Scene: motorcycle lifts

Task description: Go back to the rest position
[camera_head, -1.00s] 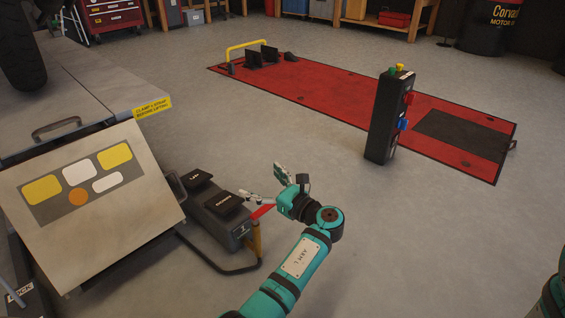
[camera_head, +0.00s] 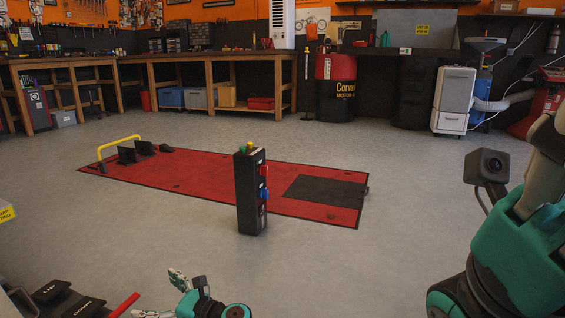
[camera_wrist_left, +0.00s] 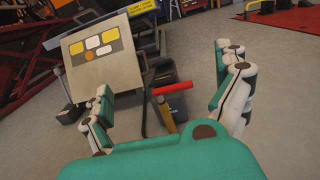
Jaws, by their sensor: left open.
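My left gripper (camera_head: 165,296) is at the bottom of the head view, left of the middle, partly cut off by the lower edge. In the left wrist view its two fingers (camera_wrist_left: 168,88) are spread apart with nothing between them. Beyond them is a red-handled lever (camera_wrist_left: 172,88) beside a dark pedal unit, apart from the fingers as far as I can tell. The same pedal unit (camera_head: 72,302) shows at the bottom left of the head view. My right arm stands at the right edge of the head view; its gripper is not visible.
A black control post (camera_head: 250,195) with coloured buttons stands before a flat red lift platform (camera_head: 200,172). A lift with a tilted panel (camera_wrist_left: 98,65) shows in the left wrist view. Workbenches (camera_head: 210,62) and a black-and-red drum (camera_head: 336,90) line the back. Grey floor (camera_head: 150,225) is clear between.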

